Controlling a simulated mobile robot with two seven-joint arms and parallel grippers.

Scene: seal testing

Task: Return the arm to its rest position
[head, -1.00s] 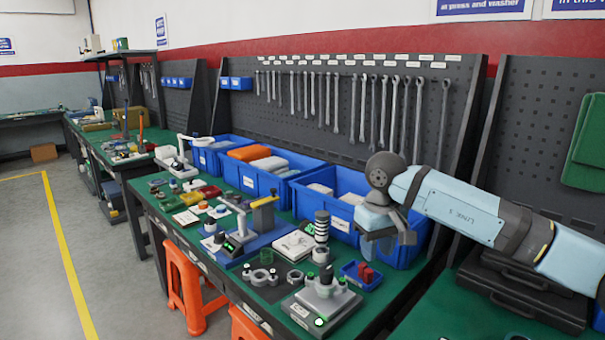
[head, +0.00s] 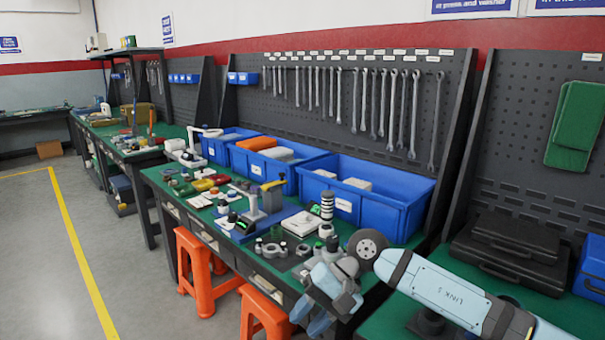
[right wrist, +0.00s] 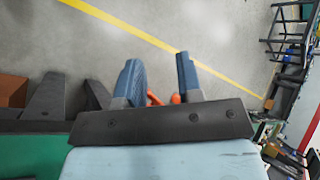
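My right arm comes in from the lower right in the head view. Its right gripper (head: 316,318) hangs low, in front of the workbench's front edge and above the floor. In the right wrist view the two blue fingers of the right gripper (right wrist: 158,80) stand apart with nothing between them but floor and a bit of orange behind. The right gripper is open and empty. My left gripper is in neither view.
The green workbench (head: 156,178) holds several small parts and blue bins (head: 385,212). Orange stools (head: 196,270) stand before it. A black case (head: 508,250) lies on the right bench. The floor (head: 130,265) at left is clear.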

